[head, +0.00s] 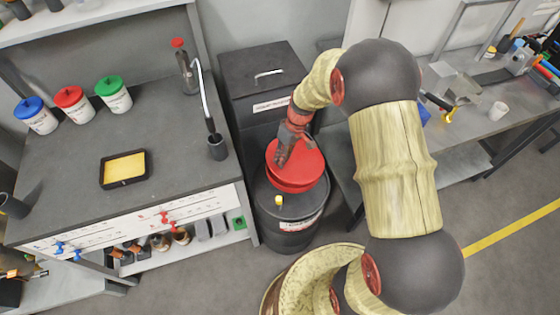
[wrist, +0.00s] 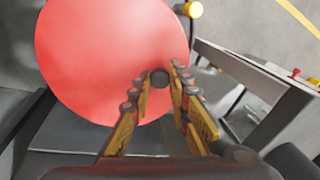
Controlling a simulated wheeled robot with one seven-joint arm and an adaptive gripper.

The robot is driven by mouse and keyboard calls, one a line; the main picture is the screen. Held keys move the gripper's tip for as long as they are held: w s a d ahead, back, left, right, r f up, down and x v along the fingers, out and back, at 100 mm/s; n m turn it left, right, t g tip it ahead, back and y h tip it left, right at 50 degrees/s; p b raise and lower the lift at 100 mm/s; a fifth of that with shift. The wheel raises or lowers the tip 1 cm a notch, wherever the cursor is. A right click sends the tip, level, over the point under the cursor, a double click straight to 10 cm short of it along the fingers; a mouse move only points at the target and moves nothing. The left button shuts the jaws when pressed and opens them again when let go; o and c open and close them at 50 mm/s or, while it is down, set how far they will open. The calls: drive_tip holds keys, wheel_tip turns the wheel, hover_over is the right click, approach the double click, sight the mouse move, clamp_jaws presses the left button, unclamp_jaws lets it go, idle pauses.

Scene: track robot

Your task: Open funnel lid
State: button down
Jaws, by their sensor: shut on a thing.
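The red funnel lid (head: 306,160) is round and sits over the red funnel (head: 290,187) on top of a black drum (head: 290,232). In the head view the lid and the funnel rim overlap, and I cannot tell for sure how far apart they are. The lid fills the upper left of the wrist view (wrist: 105,55), with a dark round knob (wrist: 160,78) at its edge. My gripper (head: 284,155) is at the lid's left side in the head view. In the wrist view its fingertips (wrist: 162,76) close around the knob.
A yellow cap (head: 279,200) stands on the drum top, near the funnel. A black lidded bin (head: 262,72) is behind the drum. A workbench (head: 190,130) with a faucet is close on the left, and another bench (head: 480,125) stands on the right.

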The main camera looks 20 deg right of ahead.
drive_tip(key=d+r+y, duration=1)
drive_tip(key=d, duration=0.4)
drive_tip(key=shift+d+y, duration=0.4)
drive_tip(key=c, duration=1.7)
unclamp_jaws()
drive_tip(key=shift+o, duration=0.2)
wheel_tip(320, 180, up, 10)
